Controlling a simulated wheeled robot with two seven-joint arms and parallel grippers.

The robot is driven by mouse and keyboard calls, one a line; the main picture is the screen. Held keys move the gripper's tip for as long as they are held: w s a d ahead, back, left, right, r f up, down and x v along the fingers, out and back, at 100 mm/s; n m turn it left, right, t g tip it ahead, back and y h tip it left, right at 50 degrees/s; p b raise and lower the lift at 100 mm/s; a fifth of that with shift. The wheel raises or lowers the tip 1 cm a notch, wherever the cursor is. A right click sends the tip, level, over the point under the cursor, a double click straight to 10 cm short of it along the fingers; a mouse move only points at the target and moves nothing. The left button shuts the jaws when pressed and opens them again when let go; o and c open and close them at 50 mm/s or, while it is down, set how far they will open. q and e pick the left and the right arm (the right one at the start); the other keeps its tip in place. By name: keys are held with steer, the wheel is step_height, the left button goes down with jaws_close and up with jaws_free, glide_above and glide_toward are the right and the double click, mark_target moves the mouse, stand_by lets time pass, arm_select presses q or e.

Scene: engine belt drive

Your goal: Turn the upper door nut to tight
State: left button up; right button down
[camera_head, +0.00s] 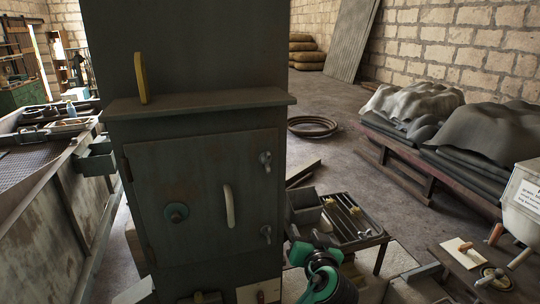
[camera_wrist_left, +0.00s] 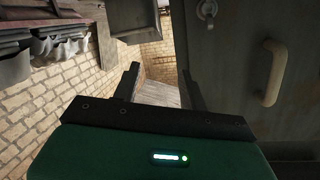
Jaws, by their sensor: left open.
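The upper door nut (camera_head: 265,158) is a small grey wing-shaped piece at the right edge of the dark cabinet door (camera_head: 170,160). The lower door nut (camera_head: 266,232) sits below it on the same edge. My left gripper (camera_head: 322,272), green and black, is low and right of the cabinet, apart from both nuts. It is open and empty; its dark fingers (camera_wrist_left: 158,85) show in the left wrist view, which looks upside down. There one nut (camera_wrist_left: 207,10), apparently the lower, shows near the door handle (camera_wrist_left: 274,72). The upper nut seems hidden there. My right gripper is not visible.
A tool table (camera_head: 350,220) stands right of the cabinet, behind my left gripper. Open floor lies beyond.

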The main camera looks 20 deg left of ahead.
arm_select(q)
steer(key=s+a+r+n+y, duration=0.1)
steer(key=s+r+n+y, duration=0.2)
steer(key=r, duration=0.5)
steer(key=s+a+r+n, duration=0.25)
steer(key=s+r, duration=0.25)
steer(key=r, duration=0.3)
steer(key=p, duration=0.8)
glide_toward(267, 161)
steer(key=shift+t, duration=0.3)
steer(key=x, duration=0.7)
steer(key=shift+w+a, duration=0.1)
steer(key=shift+a, duration=0.05)
steer(key=shift+w+a+f, duration=0.15)
steer(key=shift+w+a, duration=0.2)
steer(key=shift+w, duration=0.1)
jaws_close()
